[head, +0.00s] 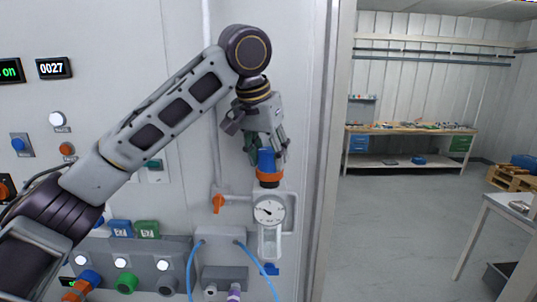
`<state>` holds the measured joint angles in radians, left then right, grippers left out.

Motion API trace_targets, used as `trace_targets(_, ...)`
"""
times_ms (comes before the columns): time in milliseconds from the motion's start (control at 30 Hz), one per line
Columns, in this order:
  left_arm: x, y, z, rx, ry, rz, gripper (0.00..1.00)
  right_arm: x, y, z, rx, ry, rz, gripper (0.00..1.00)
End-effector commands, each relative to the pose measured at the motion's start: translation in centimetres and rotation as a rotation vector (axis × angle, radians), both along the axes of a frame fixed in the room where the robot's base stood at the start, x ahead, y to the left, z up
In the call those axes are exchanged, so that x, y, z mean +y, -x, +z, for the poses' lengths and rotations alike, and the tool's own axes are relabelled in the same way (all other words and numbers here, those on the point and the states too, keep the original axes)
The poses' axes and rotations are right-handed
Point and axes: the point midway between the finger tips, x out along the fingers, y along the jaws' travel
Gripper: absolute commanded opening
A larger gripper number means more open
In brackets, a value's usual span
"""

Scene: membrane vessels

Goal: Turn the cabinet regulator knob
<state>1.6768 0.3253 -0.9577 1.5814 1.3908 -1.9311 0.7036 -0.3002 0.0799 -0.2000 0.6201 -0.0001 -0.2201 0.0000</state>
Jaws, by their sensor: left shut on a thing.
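The regulator knob (267,161) is blue with an orange collar below it, on top of the regulator on the cabinet front. A round white gauge (268,211) and a clear bowl (269,243) sit below it. My left gripper (267,151) reaches down from above and is shut on the blue knob, its fingers on either side. The upper part of the knob is partly hidden by the fingers. My right gripper is not in view.
An orange valve handle (217,203) sits close left of the regulator. Blue hoses (192,266) hang below from a grey block. Buttons and a display (54,68) are at left. A workbench (410,130) stands far right, beyond open floor.

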Motion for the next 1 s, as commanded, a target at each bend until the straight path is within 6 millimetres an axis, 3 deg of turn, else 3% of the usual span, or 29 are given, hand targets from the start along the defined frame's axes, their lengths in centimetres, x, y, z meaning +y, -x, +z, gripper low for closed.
trace_targets(33, 0.0, 0.0, 0.0, -0.002, 0.000, 0.000, 0.22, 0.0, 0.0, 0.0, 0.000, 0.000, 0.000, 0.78)
trace_targets(67, 0.0, 0.0, 0.0, -0.002, 0.000, 0.000, 0.47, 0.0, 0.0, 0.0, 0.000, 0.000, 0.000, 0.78)
trace_targets(233, 0.0, 0.0, 0.0, -0.001, 0.000, 0.001, 0.67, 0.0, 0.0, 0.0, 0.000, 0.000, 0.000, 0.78)
trace_targets(667, 0.0, 0.1, 0.3, -0.001, 0.001, 0.001, 0.67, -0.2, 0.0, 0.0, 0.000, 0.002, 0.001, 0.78)
trace_targets(1000, 0.6, 1.2, 3.2, -0.003, 0.001, 0.000, 0.67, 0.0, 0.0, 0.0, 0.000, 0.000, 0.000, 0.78)
